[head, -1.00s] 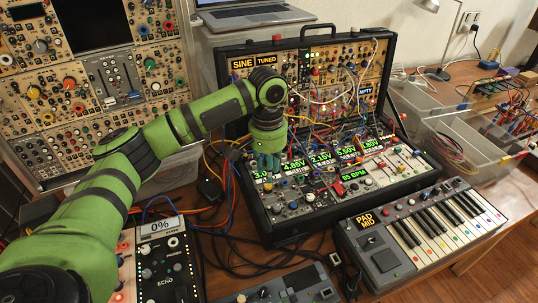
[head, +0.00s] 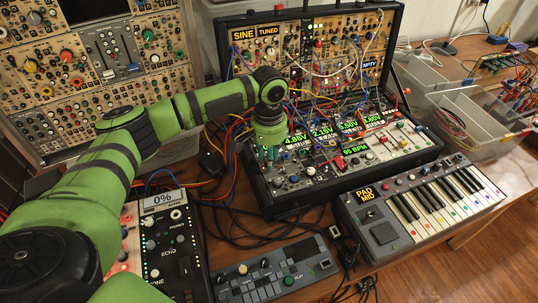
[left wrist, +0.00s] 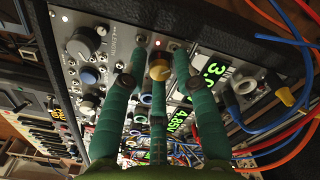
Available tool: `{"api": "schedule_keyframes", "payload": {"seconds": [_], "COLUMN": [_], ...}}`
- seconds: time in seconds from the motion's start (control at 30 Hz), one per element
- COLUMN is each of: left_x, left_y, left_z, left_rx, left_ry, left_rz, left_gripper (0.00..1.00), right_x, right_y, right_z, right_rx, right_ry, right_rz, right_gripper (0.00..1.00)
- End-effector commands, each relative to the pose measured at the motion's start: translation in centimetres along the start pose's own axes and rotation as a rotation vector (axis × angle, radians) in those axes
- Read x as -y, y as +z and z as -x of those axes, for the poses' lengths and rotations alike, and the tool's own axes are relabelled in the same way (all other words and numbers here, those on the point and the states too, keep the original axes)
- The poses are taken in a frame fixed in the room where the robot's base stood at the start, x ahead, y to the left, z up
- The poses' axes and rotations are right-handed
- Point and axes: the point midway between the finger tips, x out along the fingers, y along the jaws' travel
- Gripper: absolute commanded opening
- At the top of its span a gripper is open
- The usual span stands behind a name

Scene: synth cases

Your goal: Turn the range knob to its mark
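My right gripper is not in view.
A grey knob (left wrist: 82,43) and a blue-capped knob (left wrist: 88,76) sit left of the fingers. A green display (left wrist: 213,70) and a blue cable (left wrist: 272,101) lie to the right. A keyboard (head: 425,213) and an echo unit (head: 167,240) stand near the case.

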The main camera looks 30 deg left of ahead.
Motion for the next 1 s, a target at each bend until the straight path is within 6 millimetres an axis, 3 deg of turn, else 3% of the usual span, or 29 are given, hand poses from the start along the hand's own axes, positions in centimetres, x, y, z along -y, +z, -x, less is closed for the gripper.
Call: {"api": "schedule_keyframes", "payload": {"seconds": [0.03,0.07,0.47,1.0], "left_x": [0.0,0.0,0.0,-0.1], "left_y": [0.0,0.0,0.1,0.2], "left_z": [0.0,0.0,0.2,0.5], "left_rx": [0.0,0.0,0.004,0.008], "left_ry": [0.0,0.0,0.0,0.002], "left_rz": [0.0,0.0,-0.032,-0.43], "left_gripper": [0.07,0.0,0.0,0.0], "right_x": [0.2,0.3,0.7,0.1], "right_y": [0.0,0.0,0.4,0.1], "right_z": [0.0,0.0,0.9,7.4], "right_rx": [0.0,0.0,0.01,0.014], "right_ry": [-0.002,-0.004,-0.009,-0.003], "right_rz": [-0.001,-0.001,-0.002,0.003], "right_gripper": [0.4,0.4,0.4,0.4]}}
